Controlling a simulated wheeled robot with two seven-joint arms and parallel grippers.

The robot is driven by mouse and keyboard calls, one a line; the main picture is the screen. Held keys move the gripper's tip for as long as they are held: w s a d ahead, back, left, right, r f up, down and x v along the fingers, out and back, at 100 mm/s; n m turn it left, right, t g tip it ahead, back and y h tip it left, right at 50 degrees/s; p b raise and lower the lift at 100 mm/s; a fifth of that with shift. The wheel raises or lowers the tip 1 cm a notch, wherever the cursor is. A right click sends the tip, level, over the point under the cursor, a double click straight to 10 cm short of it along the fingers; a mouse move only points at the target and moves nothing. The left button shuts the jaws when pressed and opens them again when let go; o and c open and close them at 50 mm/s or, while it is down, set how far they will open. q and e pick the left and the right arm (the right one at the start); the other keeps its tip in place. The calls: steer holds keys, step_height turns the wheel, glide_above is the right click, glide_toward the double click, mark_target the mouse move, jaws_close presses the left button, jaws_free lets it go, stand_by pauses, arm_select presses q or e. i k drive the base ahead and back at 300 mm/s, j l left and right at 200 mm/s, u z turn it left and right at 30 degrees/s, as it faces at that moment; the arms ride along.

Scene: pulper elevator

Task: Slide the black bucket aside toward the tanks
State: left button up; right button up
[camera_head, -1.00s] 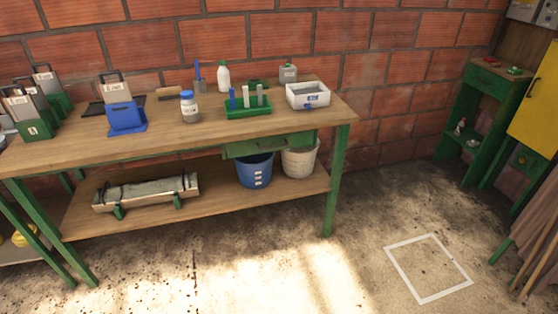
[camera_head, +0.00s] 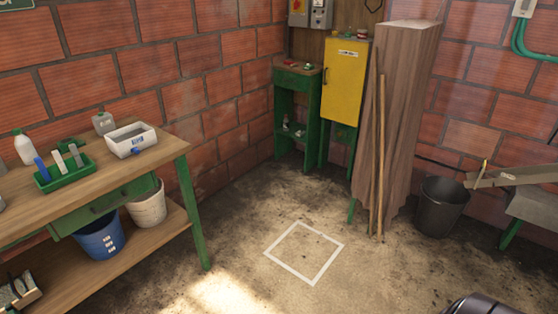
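The black bucket (camera_head: 442,206) stands upright on the concrete floor at the right, close to the brick wall. It is right of the brown wooden column and the leaning poles, and left of a metal chute (camera_head: 515,176) whose end reaches near its rim. I cannot tell whether the chute touches it. No tanks can be made out in this view. Neither of my grippers is in view. A dark rounded object (camera_head: 478,304) shows at the bottom right edge; I cannot tell what it is.
A white square outline (camera_head: 304,252) is marked on open floor. A workbench (camera_head: 160,155) stands at the left with a blue bucket (camera_head: 100,238) and a white bucket (camera_head: 147,205) on its lower shelf. Two wooden poles (camera_head: 381,150) lean by the brown column (camera_head: 400,110). A yellow cabinet (camera_head: 344,80) stands behind.

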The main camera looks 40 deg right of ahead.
mark_target(442, 200)
steer(key=z, duration=2.4)
steer(key=i+u, duration=0.2)
steer(key=u, duration=0.25)
steer(key=i+l+u, duration=0.15)
steer(key=u, duration=0.25)
steer(key=i+l+u, duration=0.25)
steer(key=i+l, duration=0.2)
steer(key=l, duration=0.2)
steer(key=i+l+u, duration=0.15)
steer(key=l, duration=0.25)
steer(key=i+l+u, duration=0.1)
steer(key=i+l, duration=0.15)
steer(key=i+l+u, duration=0.15)
steer(key=l, duration=0.35)
